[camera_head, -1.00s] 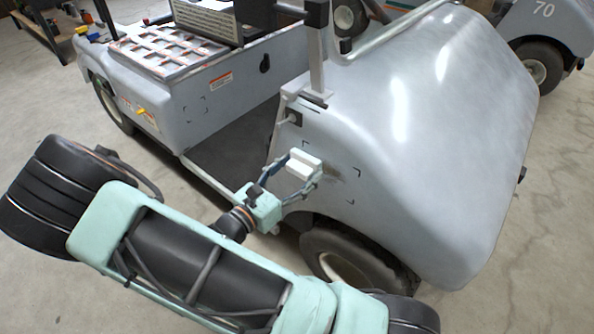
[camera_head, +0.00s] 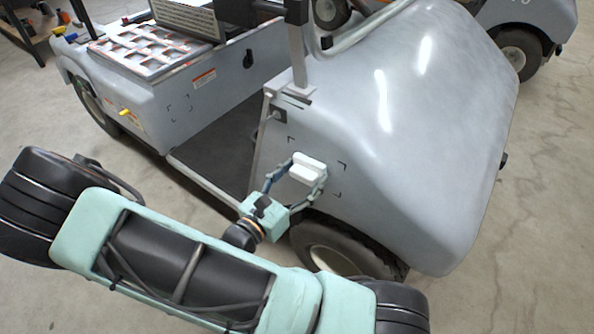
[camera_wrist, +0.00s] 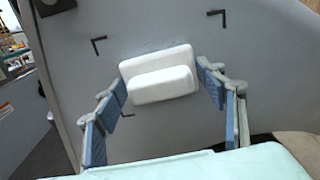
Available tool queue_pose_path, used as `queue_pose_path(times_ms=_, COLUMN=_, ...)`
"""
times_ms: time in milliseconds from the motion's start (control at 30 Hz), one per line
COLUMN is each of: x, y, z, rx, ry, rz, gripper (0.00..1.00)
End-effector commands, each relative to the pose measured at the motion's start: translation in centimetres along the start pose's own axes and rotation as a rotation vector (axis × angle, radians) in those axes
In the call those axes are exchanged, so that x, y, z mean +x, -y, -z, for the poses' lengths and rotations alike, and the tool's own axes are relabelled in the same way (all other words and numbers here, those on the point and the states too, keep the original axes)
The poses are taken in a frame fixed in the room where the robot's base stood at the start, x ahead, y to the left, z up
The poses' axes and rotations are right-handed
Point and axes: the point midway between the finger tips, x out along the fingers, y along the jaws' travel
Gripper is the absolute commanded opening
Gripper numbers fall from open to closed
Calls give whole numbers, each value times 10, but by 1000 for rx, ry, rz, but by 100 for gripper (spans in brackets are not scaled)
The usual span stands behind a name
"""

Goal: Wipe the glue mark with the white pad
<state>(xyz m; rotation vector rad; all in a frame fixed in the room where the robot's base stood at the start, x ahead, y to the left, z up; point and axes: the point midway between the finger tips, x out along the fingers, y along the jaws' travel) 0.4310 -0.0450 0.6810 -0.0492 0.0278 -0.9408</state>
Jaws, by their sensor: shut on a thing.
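The white pad (camera_head: 308,168) is a pale block with a raised grip bar, between the fingers of my gripper (camera_head: 297,180) at the grey front side panel of the cart (camera_head: 400,150). In the wrist view my gripper (camera_wrist: 160,84) is shut on the white pad (camera_wrist: 158,88), one finger at each end. The pad lies close against the panel, slightly tilted; I cannot tell for sure whether it touches. Black corner marks (camera_wrist: 216,15) frame the patch around it. No clear glue mark shows; the pad hides part of the framed patch.
The cart's front wheel (camera_head: 340,248) is below the panel. The open footwell (camera_head: 218,150) and a roof post (camera_head: 298,50) are to the left. Another set of corner marks (camera_head: 180,105) is on the rear panel. A second cart (camera_head: 530,35) stands at the back right.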

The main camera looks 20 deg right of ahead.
Motion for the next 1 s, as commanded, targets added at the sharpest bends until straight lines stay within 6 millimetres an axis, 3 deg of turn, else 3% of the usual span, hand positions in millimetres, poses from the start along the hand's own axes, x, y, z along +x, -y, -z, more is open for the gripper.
queue_pose_path(times_ms=200, x=2, y=20, z=1, rx=-3, ry=0, rz=0, gripper=45)
queue_pose_path(times_ms=467, x=2, y=30, z=1, rx=0, ry=0, rz=1, gripper=45)
queue_pose_path(times_ms=1000, x=1, y=67, z=3, rx=0, ry=0, rz=1, gripper=45)
